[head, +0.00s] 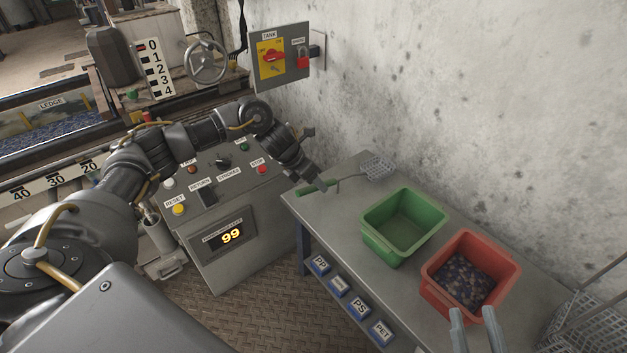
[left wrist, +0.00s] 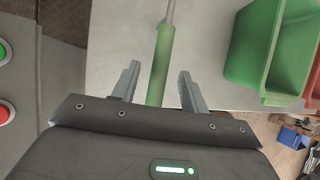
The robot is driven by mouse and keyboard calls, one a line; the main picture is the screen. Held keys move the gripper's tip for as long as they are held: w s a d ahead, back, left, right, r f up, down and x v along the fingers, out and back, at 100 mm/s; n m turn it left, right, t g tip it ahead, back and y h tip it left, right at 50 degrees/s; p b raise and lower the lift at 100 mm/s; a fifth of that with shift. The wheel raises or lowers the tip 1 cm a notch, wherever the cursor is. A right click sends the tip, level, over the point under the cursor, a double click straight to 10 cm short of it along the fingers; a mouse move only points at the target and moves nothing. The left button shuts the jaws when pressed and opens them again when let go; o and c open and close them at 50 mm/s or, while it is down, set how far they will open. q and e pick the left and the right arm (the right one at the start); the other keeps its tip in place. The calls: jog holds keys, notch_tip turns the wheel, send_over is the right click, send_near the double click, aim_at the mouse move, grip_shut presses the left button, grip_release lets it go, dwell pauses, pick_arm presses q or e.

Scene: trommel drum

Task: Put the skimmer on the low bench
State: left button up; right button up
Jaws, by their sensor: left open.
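The skimmer has a green handle (head: 315,188) and a grey mesh head (head: 376,169). It lies along the back left part of the grey bench (head: 348,222), its head towards the wall. My left gripper (head: 308,178) is at the handle end in the head view. In the left wrist view its two fingers (left wrist: 157,88) are apart, with the green handle (left wrist: 161,65) between them and a gap on each side. I cannot tell the height of the fingers over the bench. My right gripper (head: 474,325) shows at the bottom right, fingers apart and empty.
A green bin (head: 404,225), seemingly empty, and a red bin (head: 470,270) with dark pieces stand on the bench right of the skimmer. A wire basket (head: 590,325) is at the lower right. The control console (head: 230,215) is left of the bench; the wall is behind.

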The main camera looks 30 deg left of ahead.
pick_arm(q)
jog(key=p+v, duration=0.2)
jog(key=v, duration=0.9)
pick_arm(e)
jog(key=w+d+f+m+g+h, duration=0.1)
jog(key=d+f+g+h, duration=0.2)
jog(key=f+h, duration=0.2)
notch_tip(320, 180, down, 2)
jog(key=shift+w+d+f+m+g, duration=0.1)
jog(key=shift+w+d+m+g, duration=0.2)
jog(key=shift+d+g, duration=0.1)
jog(key=s+d+f+m+g+h+p, duration=0.3)
jog(key=s+d+f+g+h+p, duration=0.25)
jog(key=s+d+f+g, duration=0.45)
pick_arm(q)
notch_tip(320, 180, up, 10)
jog(key=p, duration=0.3)
pick_arm(e)
notch_tip(320, 180, down, 9)
jog(key=g, duration=0.1)
jog(key=shift+d+r, duration=0.15)
jog(key=shift+d, duration=0.2)
